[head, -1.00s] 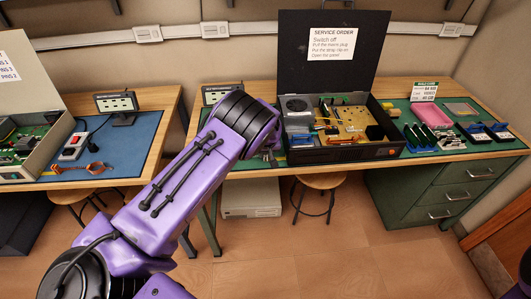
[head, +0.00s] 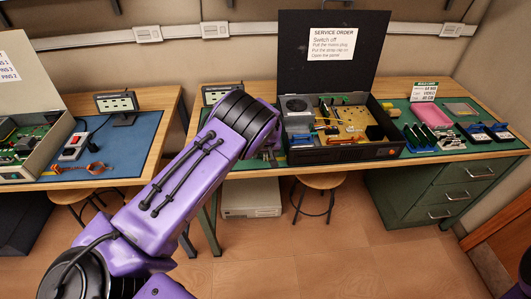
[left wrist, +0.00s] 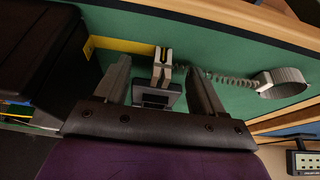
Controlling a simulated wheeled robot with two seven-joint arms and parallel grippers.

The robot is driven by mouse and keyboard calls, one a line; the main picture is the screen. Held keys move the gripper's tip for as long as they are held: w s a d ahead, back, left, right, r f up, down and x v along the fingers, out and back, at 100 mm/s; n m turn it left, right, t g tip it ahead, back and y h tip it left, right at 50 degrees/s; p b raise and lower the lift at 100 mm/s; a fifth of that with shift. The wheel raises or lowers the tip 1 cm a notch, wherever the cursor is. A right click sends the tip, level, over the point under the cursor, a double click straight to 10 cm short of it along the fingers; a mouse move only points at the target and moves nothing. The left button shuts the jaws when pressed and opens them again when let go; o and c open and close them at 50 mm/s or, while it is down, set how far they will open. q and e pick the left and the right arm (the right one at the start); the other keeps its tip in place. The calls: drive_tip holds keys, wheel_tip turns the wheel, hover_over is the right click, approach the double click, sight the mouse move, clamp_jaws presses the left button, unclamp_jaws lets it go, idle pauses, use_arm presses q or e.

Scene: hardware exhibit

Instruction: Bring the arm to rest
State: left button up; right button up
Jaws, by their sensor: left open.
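My left arm (head: 180,185) reaches up from the lower left over the front of the right bench in the head view. My left gripper (left wrist: 158,66) is open, with its two fingers apart over the green mat (left wrist: 225,55). A pale clip (left wrist: 163,58) with a dark block under it shows between the fingers, with no visible grip on it. A coiled cord leads from near it to a grey wrist band (left wrist: 282,82) lying on the mat. In the head view the gripper is mostly hidden behind the arm, just left of the computer case. My right gripper is out of view.
The open black computer case (head: 345,153) stands close right of the gripper, its lid raised with a service order sheet (head: 332,44). A stool (head: 318,182) stands below.

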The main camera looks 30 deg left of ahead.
use_arm(q)
drive_tip(key=shift+r+p, duration=0.45)
drive_tip(key=shift+r, duration=0.2)
drive_tip(key=shift+r+p, duration=2.2)
drive_tip(key=shift+r, duration=0.75)
drive_tip(key=shift+f, duration=0.1)
